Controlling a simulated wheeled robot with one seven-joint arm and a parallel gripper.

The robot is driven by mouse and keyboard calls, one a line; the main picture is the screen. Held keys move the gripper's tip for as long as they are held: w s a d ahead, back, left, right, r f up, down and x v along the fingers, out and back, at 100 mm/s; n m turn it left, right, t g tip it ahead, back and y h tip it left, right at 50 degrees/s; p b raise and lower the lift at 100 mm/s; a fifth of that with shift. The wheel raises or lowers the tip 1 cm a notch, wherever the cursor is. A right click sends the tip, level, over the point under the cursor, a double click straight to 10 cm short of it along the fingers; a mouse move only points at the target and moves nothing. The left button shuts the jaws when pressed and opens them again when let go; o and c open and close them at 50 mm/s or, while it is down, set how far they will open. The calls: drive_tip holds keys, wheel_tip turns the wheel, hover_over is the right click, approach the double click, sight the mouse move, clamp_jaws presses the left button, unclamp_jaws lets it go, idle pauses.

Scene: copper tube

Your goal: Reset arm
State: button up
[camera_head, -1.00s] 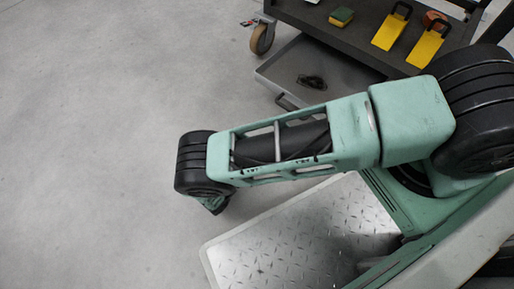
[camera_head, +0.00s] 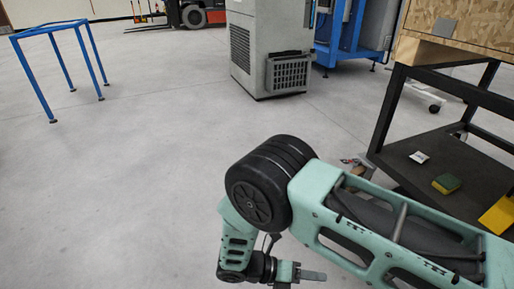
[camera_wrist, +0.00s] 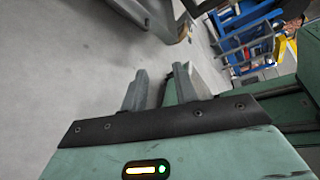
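My gripper (camera_head: 310,275) shows low in the head view, at the end of my green arm, pointing right. The arm runs in from the lower right to a black joint and bends down there. In the wrist view my gripper (camera_wrist: 162,88) has its two grey fingers apart, with nothing held between them. No copper tube shows in either view.
A dark cart (camera_head: 455,150) stands at the right, bearing a green and yellow sponge (camera_head: 446,184) and a yellow tool (camera_head: 499,215). A grey cabinet (camera_head: 268,45) and a blue frame (camera_head: 62,60) stand farther back. The floor at left is clear.

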drive_tip(key=s+a+r+m+g+y+p, duration=0.25)
drive_tip(key=r+m+y, duration=0.4)
drive_tip(key=r, duration=0.85)
drive_tip(key=s+d+r+m+t+y+p, duration=0.25)
drive_tip(key=s+r+m+y, duration=0.2)
drive_tip(key=r+m, duration=0.55)
drive_tip(key=s+d+r+m+t+y+p, duration=0.1)
drive_tip(key=s+r+m+y+p, duration=0.45)
drive_tip(key=r, duration=0.95)
wheel_tip(320, 180, up, 37)
drive_tip(key=m+h+p, duration=0.1)
drive_tip(key=p, duration=3.4)
drive_tip(key=shift+w+a+r+p, duration=0.2)
drive_tip(key=shift+w+a+p, duration=0.1)
drive_tip(key=shift+a, duration=0.1)
